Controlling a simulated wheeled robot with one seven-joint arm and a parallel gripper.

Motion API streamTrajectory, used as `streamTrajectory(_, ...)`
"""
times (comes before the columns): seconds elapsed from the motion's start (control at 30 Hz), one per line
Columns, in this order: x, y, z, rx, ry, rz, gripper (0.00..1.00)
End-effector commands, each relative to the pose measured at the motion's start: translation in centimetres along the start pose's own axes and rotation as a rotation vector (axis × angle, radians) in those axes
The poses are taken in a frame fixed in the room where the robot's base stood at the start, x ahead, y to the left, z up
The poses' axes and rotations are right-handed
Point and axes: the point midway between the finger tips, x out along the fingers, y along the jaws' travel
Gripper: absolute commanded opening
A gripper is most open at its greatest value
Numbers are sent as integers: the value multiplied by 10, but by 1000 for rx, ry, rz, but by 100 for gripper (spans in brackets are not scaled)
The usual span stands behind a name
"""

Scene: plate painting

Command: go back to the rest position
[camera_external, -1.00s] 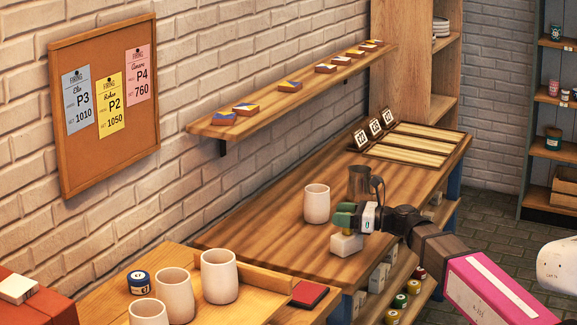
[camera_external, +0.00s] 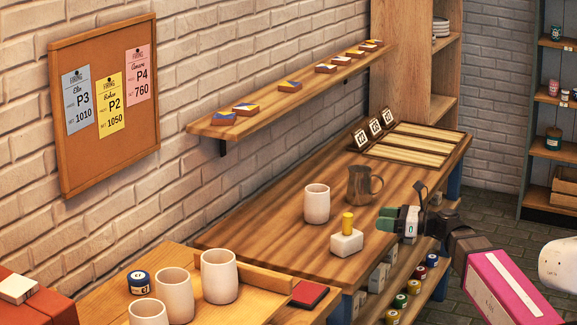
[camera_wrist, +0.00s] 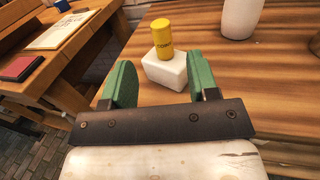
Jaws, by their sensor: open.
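My gripper (camera_external: 387,219) is open and empty at the right edge of the wooden table (camera_external: 290,235). Its green fingers also show in the wrist view (camera_wrist: 160,85), spread apart. A yellow cylinder (camera_external: 348,222) stands upright on a white block (camera_external: 347,242) on the table, just left of the fingertips. In the wrist view the yellow cylinder (camera_wrist: 162,38) and white block (camera_wrist: 165,70) lie ahead of the fingers, apart from them.
A white cup (camera_external: 317,204) and a metal jug (camera_external: 362,186) stand on the table close to the gripper. Several white cups (camera_external: 219,277) stand on the nearer table. A shelf (camera_external: 260,110) with painted tiles runs along the wall. The aisle floor (camera_external: 490,220) is at the right.

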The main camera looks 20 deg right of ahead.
Motion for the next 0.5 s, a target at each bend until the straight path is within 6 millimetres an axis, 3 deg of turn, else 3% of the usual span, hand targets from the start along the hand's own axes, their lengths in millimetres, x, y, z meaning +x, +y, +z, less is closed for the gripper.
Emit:
streamTrajectory(0.17,0,0,-2,-6,5,-1,54)
streamTrajectory(0.27,-3,-2,-13,-58,43,-12,54)
streamTrajectory(0.37,-10,-8,-40,-184,136,-31,54)
streamTrajectory(0.5,-30,-17,-96,-456,337,-28,54)
